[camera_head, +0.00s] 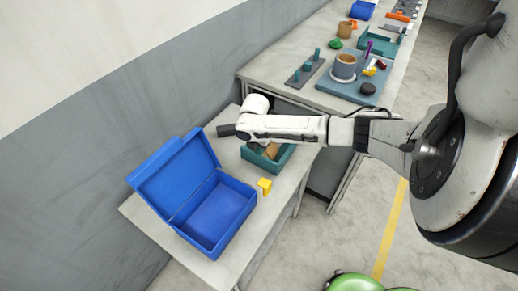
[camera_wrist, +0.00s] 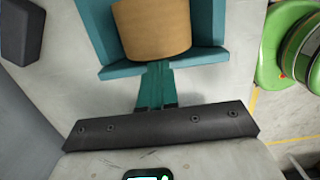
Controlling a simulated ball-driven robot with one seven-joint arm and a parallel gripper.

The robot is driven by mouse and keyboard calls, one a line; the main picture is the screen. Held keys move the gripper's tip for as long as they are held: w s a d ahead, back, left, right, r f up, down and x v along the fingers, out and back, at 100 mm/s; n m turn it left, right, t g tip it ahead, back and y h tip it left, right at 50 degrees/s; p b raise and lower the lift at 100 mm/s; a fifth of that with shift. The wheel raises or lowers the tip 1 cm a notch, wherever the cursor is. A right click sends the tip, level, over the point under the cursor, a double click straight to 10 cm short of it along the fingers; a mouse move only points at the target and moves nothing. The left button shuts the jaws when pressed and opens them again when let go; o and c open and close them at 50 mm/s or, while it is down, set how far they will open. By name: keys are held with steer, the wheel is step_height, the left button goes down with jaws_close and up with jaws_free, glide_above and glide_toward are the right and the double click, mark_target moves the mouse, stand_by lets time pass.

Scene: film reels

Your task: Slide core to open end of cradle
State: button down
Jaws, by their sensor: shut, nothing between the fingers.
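The cradle is a teal tray with raised side walls, on the near table in the head view (camera_head: 283,158). In the wrist view the cradle (camera_wrist: 96,30) fills the top, with a gap between two short end lips on the near side. The tan, round-sided core (camera_wrist: 152,32) lies between its walls. Part of the core (camera_head: 272,151) shows below my arm in the head view. My gripper (camera_wrist: 159,67) is shut and empty, its narrow fingertips at the gap by the core's near edge. I cannot tell whether they touch the core. My arm hides the fingertips in the head view.
An open blue box (camera_head: 216,207) stands to the left of the cradle, with a small yellow block (camera_head: 264,185) between them. A farther table (camera_head: 275,70) holds a teal board and several parts. A grey wall runs along the left.

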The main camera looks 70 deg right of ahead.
stand_by(0.3)
steer(key=shift+s+d+b, duration=0.25)
steer(key=shift+d+b, duration=0.2)
steer(key=shift+d, duration=0.6)
steer(key=shift+s+d+b, duration=0.25)
steer(key=shift+d+b, duration=0.2)
steer(key=shift+d, duration=0.55)
steer(key=shift+s+d+b, duration=0.25)
steer(key=shift+d+b, duration=0.2)
steer(key=shift+d, duration=0.6)
steer(key=shift+a, duration=0.15)
steer(key=shift+w+a+p, duration=0.25)
steer(key=shift+a+p, duration=0.6)
steer(key=shift+a, duration=0.2)
steer(key=shift+r+p, duration=2.55)
steer(key=shift+r, duration=0.45)
